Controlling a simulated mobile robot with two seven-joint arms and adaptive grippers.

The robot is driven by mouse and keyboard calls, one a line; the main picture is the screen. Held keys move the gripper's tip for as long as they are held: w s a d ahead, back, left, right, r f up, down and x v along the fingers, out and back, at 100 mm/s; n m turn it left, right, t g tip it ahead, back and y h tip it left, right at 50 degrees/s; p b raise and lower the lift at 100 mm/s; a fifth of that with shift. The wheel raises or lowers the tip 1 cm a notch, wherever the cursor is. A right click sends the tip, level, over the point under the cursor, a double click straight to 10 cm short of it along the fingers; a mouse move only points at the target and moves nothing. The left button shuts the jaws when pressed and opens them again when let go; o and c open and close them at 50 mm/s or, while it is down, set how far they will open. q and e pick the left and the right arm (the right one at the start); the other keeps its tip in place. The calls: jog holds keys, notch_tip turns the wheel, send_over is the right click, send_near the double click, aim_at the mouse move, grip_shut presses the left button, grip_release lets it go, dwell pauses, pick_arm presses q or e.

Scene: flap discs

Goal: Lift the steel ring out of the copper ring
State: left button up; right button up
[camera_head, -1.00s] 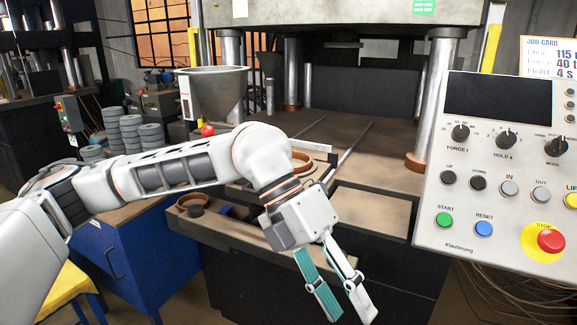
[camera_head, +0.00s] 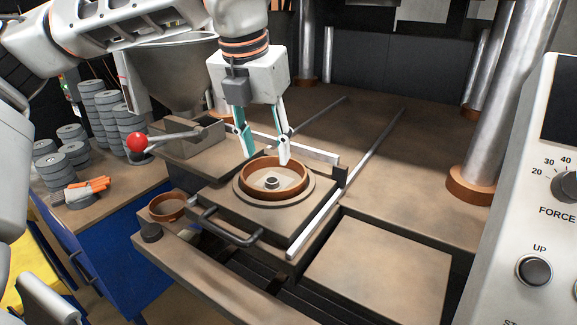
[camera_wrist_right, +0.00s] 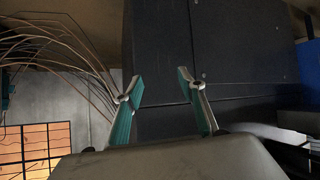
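A copper ring (camera_head: 249,174) sits on a square plate at the front of the press. A small grey steel ring (camera_head: 271,184) shows inside it, near the middle and apart from the copper wall. My left gripper (camera_head: 264,155) points down just above and behind the copper ring. Its two teal-and-white fingers are spread, with nothing between them. The right fingertip overlaps the copper ring's far rim in the picture; I cannot tell whether it touches. My right gripper (camera_wrist_right: 158,83) shows in the right wrist view, open and empty, facing a dark panel.
A handle (camera_head: 230,228) sticks out before the plate. Metal rails (camera_head: 345,185) flank it. A red-knobbed lever (camera_head: 137,142), a hopper and stacked grey discs are left. The control panel (camera_head: 540,220) is right.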

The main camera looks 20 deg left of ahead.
aim_at(272, 180)
pick_arm(q)
jog(key=shift+x, duration=3.7)
jog(key=c, duration=0.8)
